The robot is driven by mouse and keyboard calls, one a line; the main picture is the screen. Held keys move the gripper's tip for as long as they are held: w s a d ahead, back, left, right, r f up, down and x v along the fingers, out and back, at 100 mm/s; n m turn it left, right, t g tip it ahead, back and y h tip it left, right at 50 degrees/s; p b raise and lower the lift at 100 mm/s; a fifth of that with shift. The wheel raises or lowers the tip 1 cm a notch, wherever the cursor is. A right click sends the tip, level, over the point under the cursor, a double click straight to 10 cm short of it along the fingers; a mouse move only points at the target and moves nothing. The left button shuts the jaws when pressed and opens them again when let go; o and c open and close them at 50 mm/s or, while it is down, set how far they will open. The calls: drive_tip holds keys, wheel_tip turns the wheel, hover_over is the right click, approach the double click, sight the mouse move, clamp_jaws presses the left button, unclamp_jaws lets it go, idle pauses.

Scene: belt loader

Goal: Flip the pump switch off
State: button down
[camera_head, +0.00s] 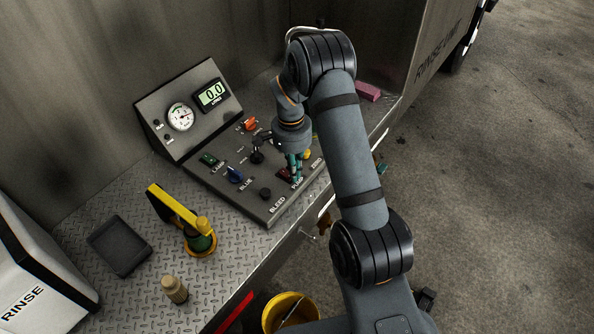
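The control panel (245,205) is a grey sloped box on the metal deck, with several switches and knobs. A dark red switch (284,174) sits near its front right, beside a label that seems to read PUMP, partly covered. My gripper (296,176) reaches down from above right, with its teal fingertips at or just beside this red switch. Whether they touch it, and how far apart they are, I cannot tell. The switch's position is hidden in part by the fingers. I see nothing held in the gripper.
The panel also has a green switch (208,159), blue knob (235,175), orange knob (250,124), black knob (257,157) and black button (265,193). A gauge (180,117) and digital display (212,95) stand behind. A yellow-handled device (178,212) and small bottle (174,289) stand left.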

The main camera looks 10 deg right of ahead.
drive_tip(key=shift+r, duration=0.1)
drive_tip(key=shift+r+p, duration=0.45)
drive_tip(key=shift+r, duration=0.25)
drive_tip(key=shift+r, duration=0.3)
wheel_tip(320, 180, up, 13)
drive_tip(key=s+d, duration=0.1)
drive_tip(key=shift+s+d+r, duration=0.15)
drive_tip(key=shift+s, duration=0.05)
